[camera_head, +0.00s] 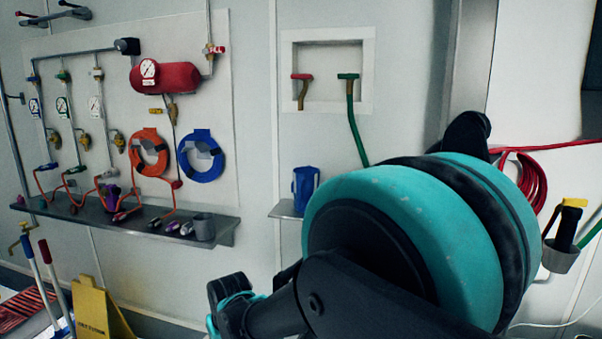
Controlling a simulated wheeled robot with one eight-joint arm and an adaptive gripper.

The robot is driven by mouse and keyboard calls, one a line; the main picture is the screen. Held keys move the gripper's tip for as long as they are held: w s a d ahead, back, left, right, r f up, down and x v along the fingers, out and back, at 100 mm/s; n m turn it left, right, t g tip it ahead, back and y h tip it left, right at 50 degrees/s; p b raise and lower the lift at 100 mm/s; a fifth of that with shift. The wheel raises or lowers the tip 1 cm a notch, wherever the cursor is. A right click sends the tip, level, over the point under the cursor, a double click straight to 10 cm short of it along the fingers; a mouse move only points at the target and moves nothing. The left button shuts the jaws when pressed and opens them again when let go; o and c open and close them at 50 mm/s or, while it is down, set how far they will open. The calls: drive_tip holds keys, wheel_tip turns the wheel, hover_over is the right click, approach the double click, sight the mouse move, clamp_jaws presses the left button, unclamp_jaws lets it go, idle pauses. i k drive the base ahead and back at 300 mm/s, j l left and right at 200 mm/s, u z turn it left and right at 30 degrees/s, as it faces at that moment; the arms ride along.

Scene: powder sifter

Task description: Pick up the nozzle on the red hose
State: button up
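A coiled red hose (531,182) hangs on the wall at the right, partly hidden behind my large teal and black arm joint. A black nozzle with a yellow top (568,222) stands in a grey cup-shaped holder to the right of the coil. I cannot tell whether it is joined to the red hose or to the green hose beside it. What appears to be my gripper (232,304) is low left of centre, far from the nozzle. Its fingers are not clear enough to tell open from shut.
A wall panel with gauges, a red tank (178,78) and coiled hoses is at the left, above a metal shelf (130,228). A blue container (305,187) sits on a small shelf. A yellow floor sign (100,315) and upright handles stand at bottom left.

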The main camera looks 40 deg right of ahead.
sight(566, 230)
drive_tip(key=z, duration=2.85)
